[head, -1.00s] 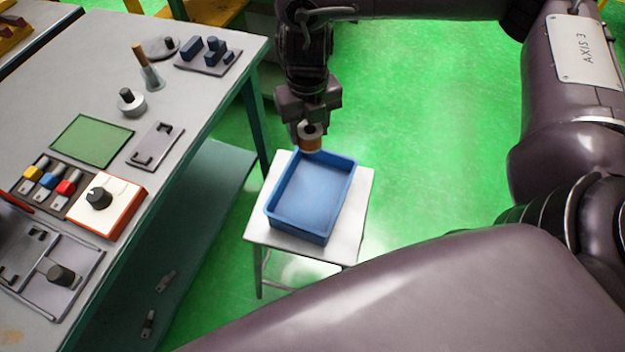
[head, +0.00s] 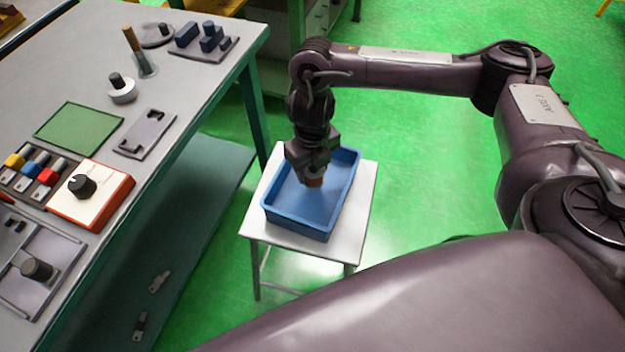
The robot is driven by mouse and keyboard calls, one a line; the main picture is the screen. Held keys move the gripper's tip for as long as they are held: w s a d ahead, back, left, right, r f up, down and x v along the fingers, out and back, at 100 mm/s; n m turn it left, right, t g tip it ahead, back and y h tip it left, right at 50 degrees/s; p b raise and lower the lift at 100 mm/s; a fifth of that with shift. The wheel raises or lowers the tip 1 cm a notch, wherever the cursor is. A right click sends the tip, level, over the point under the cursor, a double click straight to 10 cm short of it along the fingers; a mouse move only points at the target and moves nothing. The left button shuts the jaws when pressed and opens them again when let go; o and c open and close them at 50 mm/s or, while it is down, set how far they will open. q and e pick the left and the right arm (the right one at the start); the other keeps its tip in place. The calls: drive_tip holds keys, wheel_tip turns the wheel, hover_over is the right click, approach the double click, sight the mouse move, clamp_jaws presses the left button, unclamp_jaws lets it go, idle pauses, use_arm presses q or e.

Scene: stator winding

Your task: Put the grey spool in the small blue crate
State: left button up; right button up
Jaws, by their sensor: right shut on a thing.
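The small blue crate (head: 290,219) stands on a white stool and looks empty apart from what my gripper holds. My right gripper (head: 312,171) points down over the crate's far half, shut on the spool (head: 315,182). Only a small copper-orange part of the spool shows below the fingers; the rest is hidden by the gripper. The spool lies within the crate's outline, and I cannot tell whether it touches the floor of the crate. My left gripper is not in view.
The white stool (head: 357,212) stands on the green floor, right of the grey workbench (head: 190,128). The bench holds a green mat (head: 79,127), a red-edged box with a black knob (head: 95,196) and blue blocks on a plate (head: 205,41). Open floor lies right of the stool.

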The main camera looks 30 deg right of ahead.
sight(313, 177)
wheel_tip(313, 177, down, 4)
drive_tip(key=shift+s+r+b, duration=0.1)
drive_tip(key=shift+r+b, duration=0.15)
drive_tip(key=shift+b, duration=0.5)
drive_tip(key=shift+f, duration=0.3)
drive_tip(key=shift+f, duration=0.2)
drive_tip(key=o, duration=1)
drive_tip(key=shift+r, duration=0.1)
wheel_tip(313, 177, up, 12)
drive_tip(key=p, duration=0.4)
drive_tip(key=shift+r, duration=0.2)
